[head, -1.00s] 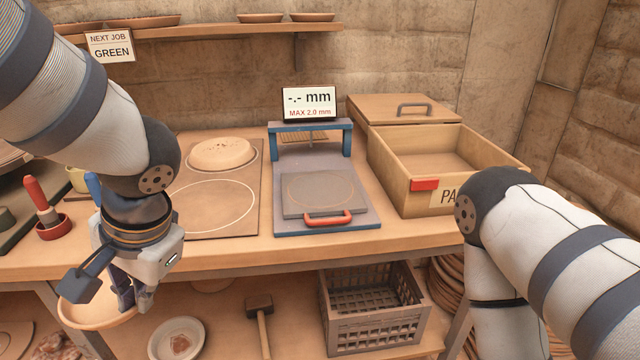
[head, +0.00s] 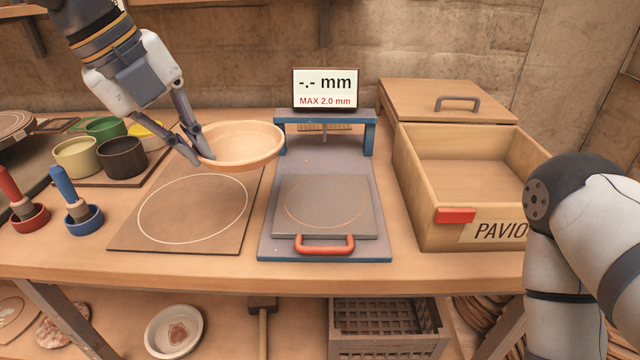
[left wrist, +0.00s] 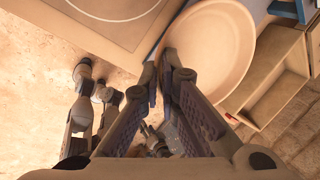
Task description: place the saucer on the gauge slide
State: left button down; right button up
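The saucer (head: 246,140), a shallow tan clay dish, is held in the air by its left rim in my left gripper (head: 193,148). The two fingers are closed across the rim, as the left wrist view also shows at the saucer (left wrist: 212,45) and fingertips (left wrist: 166,68). The saucer appears over the back of the board with a white ring, left of the gauge. The gauge slide (head: 355,218) is a grey plate with a thin ring outline and a red handle (head: 324,244) at its front. It is empty. My right gripper is out of view.
The gauge display (head: 325,89) reads "-.- mm" behind the blue gauge frame (head: 368,138). An open wooden box (head: 424,203) stands right of the gauge. Glaze cups (head: 122,158) and red and blue handled tools stand left. My right arm is at the right edge.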

aim_at(252, 155)
pick_arm(q)
jog(key=d+f, duration=0.1)
jog(key=d, duration=0.1)
jog(key=w+d+f, duration=0.1)
jog(key=d, duration=0.2)
jog(key=w+d+f, duration=0.1)
jog(key=d+f, duration=0.1)
jog(key=shift+w+d+b, duration=0.25)
jog(key=shift+b, duration=0.15)
jog(key=d+f, duration=0.1)
jog(key=w+d+f, duration=0.1)
jog(key=f, duration=0.1)
jog(key=w+d+f, duration=0.1)
jog(key=d+f, duration=0.1)
jog(key=shift+d, duration=0.1)
jog(key=x, duration=0.3)
jog(key=shift+s+f, duration=0.15)
jog(key=shift+s, duration=0.05)
jog(key=shift+w+a+f, duration=0.1)
jog(key=shift+a+f, duration=0.15)
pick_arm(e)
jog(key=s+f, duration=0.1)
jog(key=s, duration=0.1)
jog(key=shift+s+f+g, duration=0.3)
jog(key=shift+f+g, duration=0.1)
pick_arm(q)
jog(key=c, duration=2.3)
grip_release()
jog(key=shift+f, duration=0.15)
jog(key=shift+o, duration=1.1)
